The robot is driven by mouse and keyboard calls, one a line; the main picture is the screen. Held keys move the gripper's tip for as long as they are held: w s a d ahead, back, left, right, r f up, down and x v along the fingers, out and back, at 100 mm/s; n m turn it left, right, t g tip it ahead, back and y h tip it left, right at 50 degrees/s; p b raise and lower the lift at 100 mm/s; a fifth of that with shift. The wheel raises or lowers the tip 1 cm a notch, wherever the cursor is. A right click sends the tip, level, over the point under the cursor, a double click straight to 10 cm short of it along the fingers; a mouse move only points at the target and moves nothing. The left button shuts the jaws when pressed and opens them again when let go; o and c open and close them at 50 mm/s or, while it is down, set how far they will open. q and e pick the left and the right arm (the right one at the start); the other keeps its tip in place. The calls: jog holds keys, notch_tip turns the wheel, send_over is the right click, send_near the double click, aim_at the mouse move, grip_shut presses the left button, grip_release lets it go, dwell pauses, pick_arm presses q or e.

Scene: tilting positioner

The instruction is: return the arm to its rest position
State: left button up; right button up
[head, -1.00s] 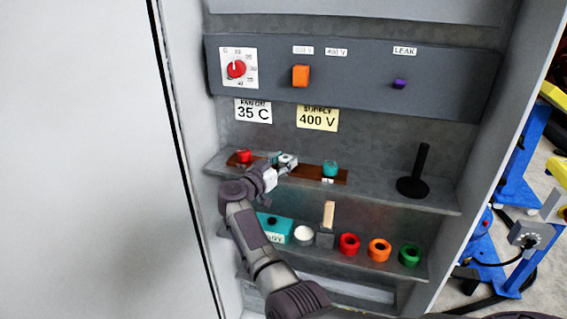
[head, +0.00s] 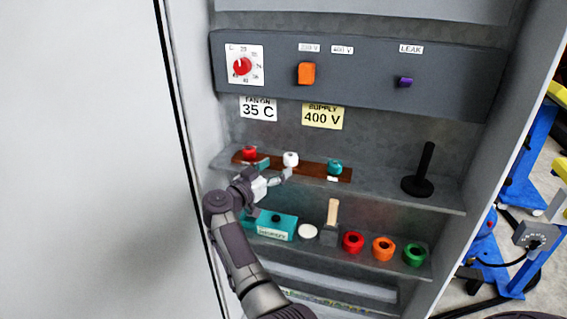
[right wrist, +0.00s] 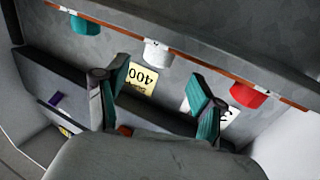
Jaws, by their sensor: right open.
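My right gripper (head: 269,174) is open and empty in the head view, just in front of the upper shelf. Its two teal-lined fingers stand apart in the right wrist view (right wrist: 155,100). A white knob-like piece (head: 290,159) sits on the brown strip (head: 312,168), apart from the fingers; it also shows in the right wrist view (right wrist: 158,53). A red piece (head: 249,153) is at the strip's left end and a teal piece (head: 335,166) at its right. My left gripper is not in view.
The lower shelf holds a teal box (head: 270,226), a white disc (head: 308,231), a wooden-handled tool (head: 332,218) and red (head: 353,242), orange (head: 383,247) and green (head: 414,254) rings. A black post (head: 423,172) stands at right. Cabinet walls flank both sides.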

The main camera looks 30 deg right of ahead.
jog(key=shift+v, duration=0.85)
